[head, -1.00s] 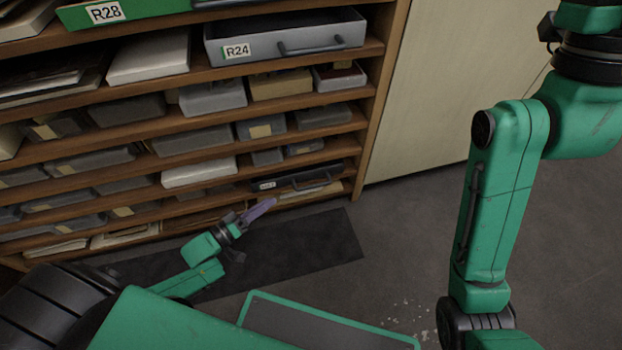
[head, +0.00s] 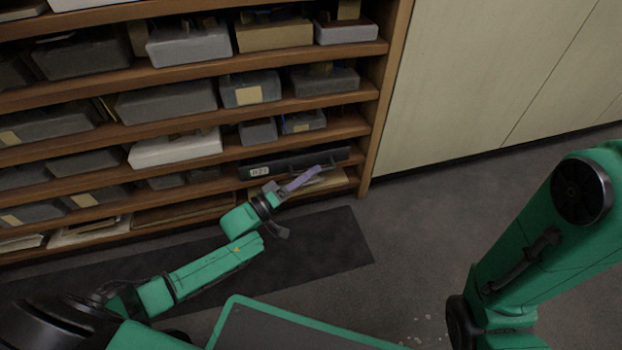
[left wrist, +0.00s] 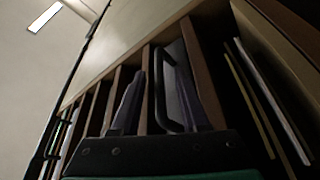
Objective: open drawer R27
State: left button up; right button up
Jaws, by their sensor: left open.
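Drawer R27 (head: 240,170) is a dark drawer low in the wooden shelving, near its right end; its small white label is blurred. It looks closed, level with the shelf edge. In the left wrist view, the dark bar handle (left wrist: 163,100) shows between the open fingers of my left gripper (left wrist: 160,62). I cannot tell whether the fingers touch it. My right gripper is out of view; only the right arm shows.
The wooden shelving (head: 200,97) holds several grey and tan boxes. Pale cabinet panels (head: 480,75) stand to the right. A dark mat (head: 325,235) lies on the floor before the shelving. The floor to the right of it is mostly clear, with small pale crumbs.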

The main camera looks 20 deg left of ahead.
pick_arm(q)
jog(key=shift+w+d+r, duration=0.1)
jog(key=shift+w+d, duration=0.15)
jog(key=shift+w, duration=0.05)
grip_shut()
dwell(1.3)
